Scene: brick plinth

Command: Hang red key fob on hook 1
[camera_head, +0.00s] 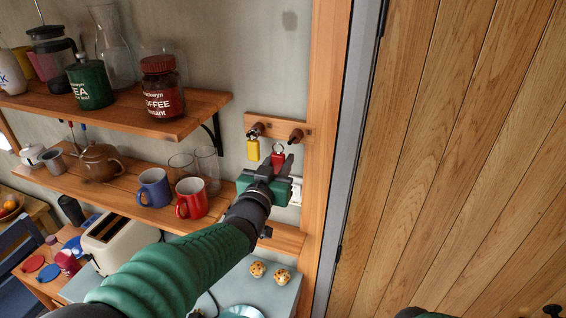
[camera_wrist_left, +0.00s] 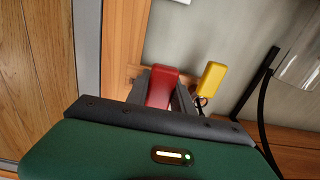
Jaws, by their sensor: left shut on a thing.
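The red key fob (camera_head: 278,158) is in my left gripper (camera_head: 276,166), with its metal ring upward. In the left wrist view the red fob (camera_wrist_left: 163,84) sits between the fingers (camera_wrist_left: 162,92). The wooden hook rail (camera_head: 275,127) carries a left hook (camera_head: 256,129) and a right hook (camera_head: 296,136). The ring is just below the rail, between the hooks and close to the right one. I cannot tell whether it touches that hook. A yellow key fob (camera_head: 253,150) hangs from the left hook; it also shows in the left wrist view (camera_wrist_left: 212,77). My right gripper is out of view.
Shelves (camera_head: 150,108) with jars, mugs and glasses stand left of the rail. A red mug (camera_head: 191,198) and clear glasses are near my left arm. A wooden door frame (camera_head: 325,120) rises right of the rail. A toaster (camera_head: 118,236) is below.

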